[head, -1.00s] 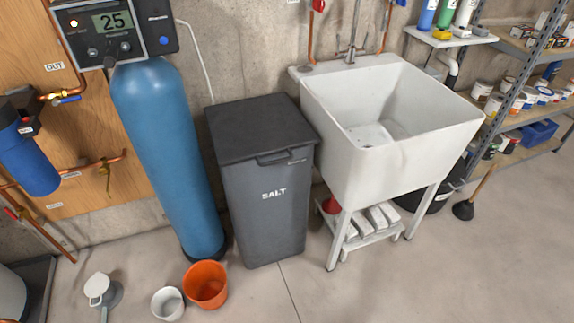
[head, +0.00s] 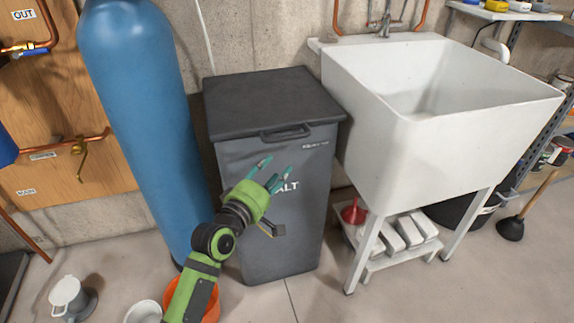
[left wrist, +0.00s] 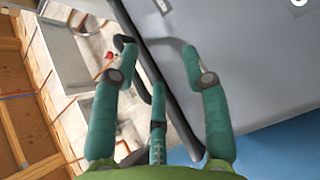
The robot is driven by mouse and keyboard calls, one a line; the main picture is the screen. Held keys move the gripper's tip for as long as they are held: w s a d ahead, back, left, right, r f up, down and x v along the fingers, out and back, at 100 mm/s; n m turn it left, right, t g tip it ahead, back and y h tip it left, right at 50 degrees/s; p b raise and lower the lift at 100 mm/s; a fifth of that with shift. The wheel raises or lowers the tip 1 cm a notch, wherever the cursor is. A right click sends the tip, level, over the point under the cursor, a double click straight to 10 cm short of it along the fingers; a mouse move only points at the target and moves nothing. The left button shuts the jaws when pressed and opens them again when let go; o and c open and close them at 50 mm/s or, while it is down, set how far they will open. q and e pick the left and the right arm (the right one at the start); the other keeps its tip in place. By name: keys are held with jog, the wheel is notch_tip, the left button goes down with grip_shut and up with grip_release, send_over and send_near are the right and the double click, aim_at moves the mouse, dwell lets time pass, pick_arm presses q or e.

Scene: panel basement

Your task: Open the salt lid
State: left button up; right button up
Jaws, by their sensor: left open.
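The grey salt bin (head: 265,215) stands between the blue tank and the sink. Its dark lid (head: 270,98) is shut, with a loop handle (head: 286,132) at the front edge. My left gripper (head: 276,166) is open and empty, in front of the bin's upper front, below the handle in the head view. It hides part of the SALT lettering. In the left wrist view my open fingers (left wrist: 158,85) point along the bin front (left wrist: 245,60), with the lid's dark edge (left wrist: 176,110) running between them. I cannot tell if they touch it. My right gripper is not in view.
The blue tank (head: 145,110) stands close to the bin's left. The white sink (head: 440,130) is close on its right. An orange bucket (head: 211,305) is partly behind my left arm, and a white bucket (head: 145,312) is beside it.

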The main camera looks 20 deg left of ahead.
aim_at(285, 138)
pick_arm(q)
jog(key=shift+n+t, duration=0.6)
jog(key=shift+t, duration=0.2)
jog(key=r, duration=0.5)
jog(key=shift+w+a+r, duration=0.1)
jog(key=shift+w+r, duration=0.1)
jog(key=shift+w, duration=0.05)
jog(key=b+x, duration=0.1)
jog(key=x, duration=0.5)
jog(key=shift+w, duration=0.2)
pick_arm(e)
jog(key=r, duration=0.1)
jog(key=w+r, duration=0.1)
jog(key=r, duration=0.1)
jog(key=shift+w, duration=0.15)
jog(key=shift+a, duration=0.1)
pick_arm(q)
grip_shut()
